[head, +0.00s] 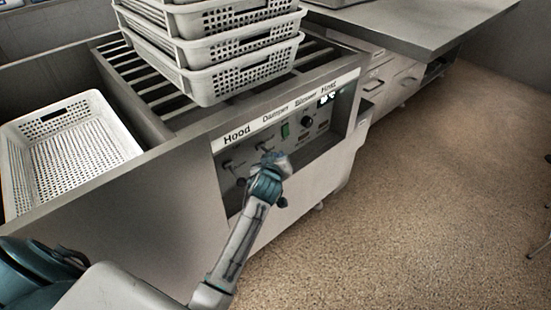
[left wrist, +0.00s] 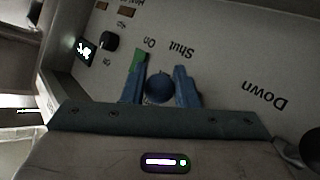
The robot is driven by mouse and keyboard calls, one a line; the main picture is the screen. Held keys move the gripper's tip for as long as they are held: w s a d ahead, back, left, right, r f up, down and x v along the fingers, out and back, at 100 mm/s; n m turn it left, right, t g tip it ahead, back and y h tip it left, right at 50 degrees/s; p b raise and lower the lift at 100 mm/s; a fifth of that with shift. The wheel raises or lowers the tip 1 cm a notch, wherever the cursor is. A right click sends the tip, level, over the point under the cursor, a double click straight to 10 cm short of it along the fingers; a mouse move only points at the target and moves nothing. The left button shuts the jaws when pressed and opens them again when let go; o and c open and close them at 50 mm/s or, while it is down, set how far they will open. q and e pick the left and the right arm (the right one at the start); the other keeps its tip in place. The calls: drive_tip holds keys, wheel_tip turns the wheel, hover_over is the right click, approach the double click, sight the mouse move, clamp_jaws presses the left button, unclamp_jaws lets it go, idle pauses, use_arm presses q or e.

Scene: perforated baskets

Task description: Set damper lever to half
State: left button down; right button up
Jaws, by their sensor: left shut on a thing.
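The control panel (head: 300,135) is on the front of the slatted counter, with labels reading Hood, Damper, Blower and Hold along its top. My left gripper (head: 277,160) is at the panel below the Damper label. In the left wrist view my left gripper (left wrist: 160,82) has its two blue fingers on either side of the round knob of the damper lever (left wrist: 158,90), shut on it. The word Shut is printed on the panel just beyond the knob. The lever's shaft is mostly hidden behind the knob and gripper, so its exact setting cannot be told. My right gripper is not in view.
A green switch (head: 285,130) and a black dial (head: 307,121) sit right of the damper. The hood lever (head: 230,164) is to the left. Stacked white perforated baskets (head: 235,70) stand on the slats above. Another basket (head: 75,150) lies left. Open floor is at right.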

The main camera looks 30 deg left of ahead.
use_arm(q)
drive_tip(key=c, duration=1.2)
unclamp_jaws()
drive_tip(key=shift+w+a+r, duration=0.1)
drive_tip(key=shift+a+r, duration=0.15)
drive_tip(key=shift+r, duration=0.25)
drive_tip(key=shift+o, duration=0.2)
drive_tip(key=shift+f, duration=0.2)
drive_tip(key=p+v, duration=0.1)
drive_tip(key=v, duration=1)
